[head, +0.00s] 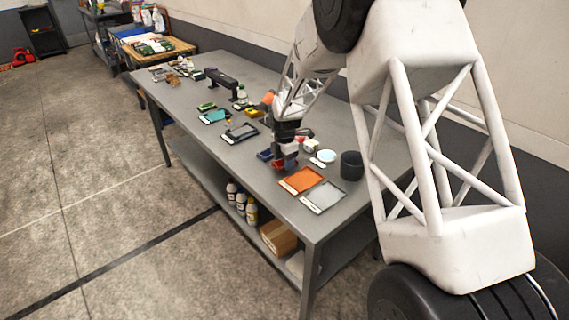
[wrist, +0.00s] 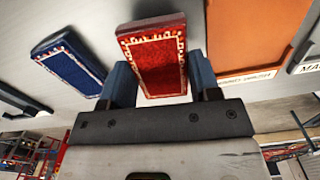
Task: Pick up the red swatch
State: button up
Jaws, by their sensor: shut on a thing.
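The red swatch (wrist: 155,60) has a pale patterned border. In the wrist view it sits between the two fingers of my gripper (wrist: 160,78), which is shut on it. In the head view my gripper (head: 285,163) is low over the workbench, and the swatch shows there only as a small red patch. I cannot tell whether it touches the bench top.
A blue swatch (wrist: 70,65) lies just left of the red one in the wrist view. An orange tray (head: 301,181) and a grey tray (head: 324,196) lie to the right on the bench (head: 245,170). A dark cup (head: 351,165) stands behind them.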

notch_tip(320, 180, up, 2)
jog(key=shift+r, duration=0.2)
jog(key=s+d, duration=0.1)
jog(key=s, duration=0.4)
jog(key=s+d, duration=0.2)
jog(key=s, duration=0.3)
jog(key=s+d+r, duration=0.1)
jog(key=s, duration=0.4)
jog(key=shift+s+d+r, duration=0.1)
jog(key=shift+s+d, duration=0.1)
jog(key=shift+d, duration=0.15)
jog(key=shift+w, duration=0.1)
notch_tip(320, 180, up, 2)
send_over(303, 179)
jog(key=shift+d+r+m, duration=0.1)
jog(key=shift+r+m, duration=0.05)
jog(key=shift+m, duration=0.15)
jog(key=shift+f, duration=2.85)
jog(key=shift+f, duration=0.45)
dwell(0.6)
